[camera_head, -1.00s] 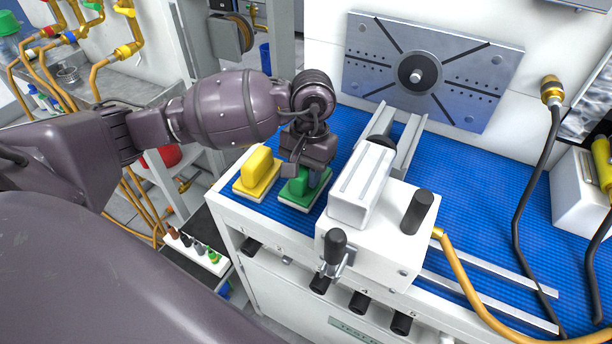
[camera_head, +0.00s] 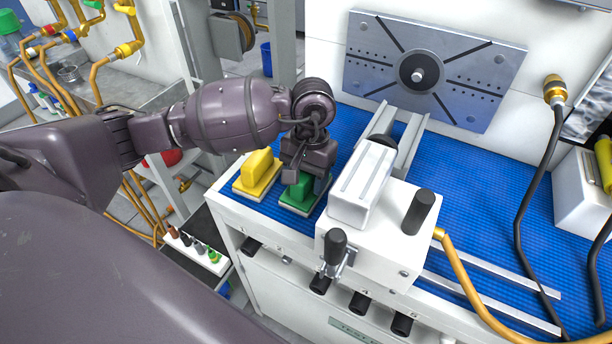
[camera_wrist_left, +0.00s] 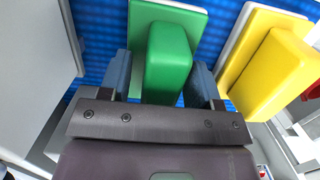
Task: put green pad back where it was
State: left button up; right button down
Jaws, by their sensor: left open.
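The green pad (camera_head: 297,195) sits on the blue mat (camera_head: 463,214) at the front left of the bench, between the yellow pad (camera_head: 257,173) and the white fixture. My left gripper (camera_head: 303,180) is right over the green pad and points down. In the left wrist view the green pad's handle (camera_wrist_left: 168,60) stands between the two fingers of the left gripper (camera_wrist_left: 162,80), with a gap visible on the right side. The jaws are open. The pad's flat base rests on the mat. My right gripper does not show.
The white fixture (camera_head: 371,225) with black knobs stands close to the right of the green pad. The yellow pad stands close to the left. A grey metal plate (camera_head: 432,70) is on the back wall. An orange hose (camera_head: 466,283) runs over the front right.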

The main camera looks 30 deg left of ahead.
pick_arm(q)
jog(key=r, duration=0.4)
jog(key=w+r, duration=0.1)
jog(key=r, duration=0.3)
jog(key=w+r, duration=0.1)
jog(key=r, duration=0.3)
jog(key=shift+r, duration=0.1)
jog(key=shift+s, duration=0.1)
